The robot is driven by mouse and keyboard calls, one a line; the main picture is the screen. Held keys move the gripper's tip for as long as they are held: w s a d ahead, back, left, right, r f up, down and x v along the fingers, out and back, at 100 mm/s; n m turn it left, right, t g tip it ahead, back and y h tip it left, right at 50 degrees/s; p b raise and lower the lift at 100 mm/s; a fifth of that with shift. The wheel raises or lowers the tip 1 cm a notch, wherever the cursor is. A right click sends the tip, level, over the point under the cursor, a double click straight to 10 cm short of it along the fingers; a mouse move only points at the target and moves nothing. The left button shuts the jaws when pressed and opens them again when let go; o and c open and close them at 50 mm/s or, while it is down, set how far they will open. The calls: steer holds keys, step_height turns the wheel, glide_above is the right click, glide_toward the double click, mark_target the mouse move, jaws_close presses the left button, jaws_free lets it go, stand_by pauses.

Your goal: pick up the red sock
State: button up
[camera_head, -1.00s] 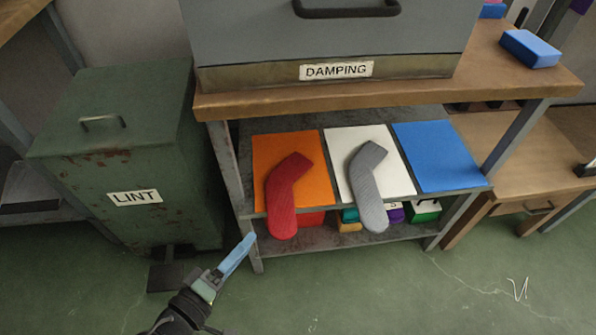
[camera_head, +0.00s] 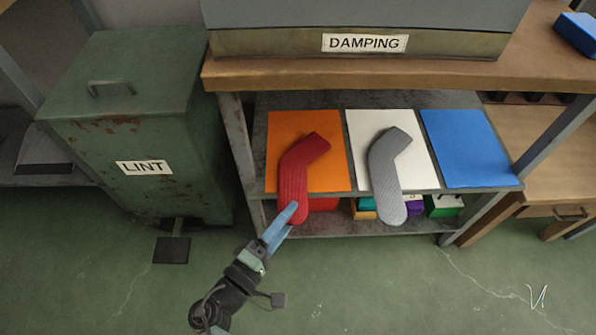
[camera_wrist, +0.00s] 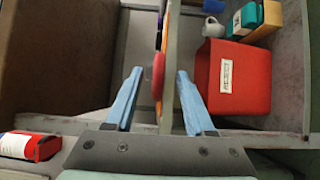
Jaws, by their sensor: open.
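The red sock (camera_head: 294,182) lies on the orange sheet (camera_head: 334,166) on the middle shelf, its toe hanging over the front edge. My gripper (camera_head: 292,213) has blue fingers, is open, and appears in front of the sock's toe in the head view. In the wrist view, the fingers (camera_wrist: 158,85) are spread apart, with the red toe (camera_wrist: 158,76) and the shelf's edge (camera_wrist: 173,90) showing in the gap beyond the tips. I cannot tell whether a finger touches the sock.
A grey sock (camera_head: 388,180) lies on a white sheet (camera_head: 421,160), beside a blue sheet (camera_head: 467,148). Below the shelf are a red bin (camera_wrist: 232,80) and several coloured boxes. The green LINT bin (camera_head: 140,125) stands left. The DAMPING box (camera_head: 360,42) sits above.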

mark_target(303, 177)
steer(key=x, duration=0.3)
steer(key=shift+w+d+r+b, duration=0.1)
steer(key=shift+w+d+b, duration=0.15)
steer(key=shift+b, duration=0.15)
jaws_close()
